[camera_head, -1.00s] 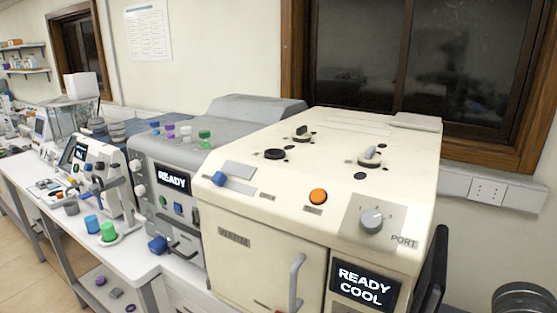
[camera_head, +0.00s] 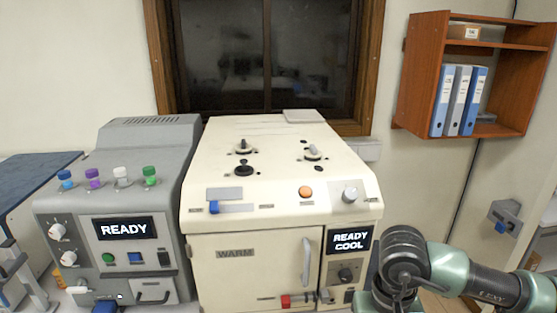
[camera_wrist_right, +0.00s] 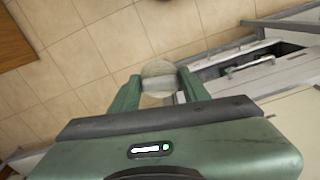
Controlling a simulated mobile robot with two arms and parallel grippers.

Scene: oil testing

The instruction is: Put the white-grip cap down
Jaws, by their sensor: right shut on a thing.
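In the head view a cap with a pale upright grip (camera_head: 312,152) sits on the top right of the cream machine (camera_head: 215,160). A black-grip cap (camera_head: 243,147) and another black knobbed piece (camera_head: 244,169) stand to its left. In the right wrist view my right gripper (camera_wrist_right: 160,84) is shut on a pale round thing (camera_wrist_right: 158,71) with a lighter band across it, held above the tiled floor. I cannot tell whether it is a cap. In the head view my right arm comes in from the right; its gripper is hidden. My left gripper is not in view.
A grey machine (camera_head: 152,205) with several coloured caps on top stands left of the cream one. A wooden shelf (camera_head: 418,85) with binders hangs at the right. In the right wrist view, a bench with an open drawer (camera_wrist_right: 262,62) lies at the right.

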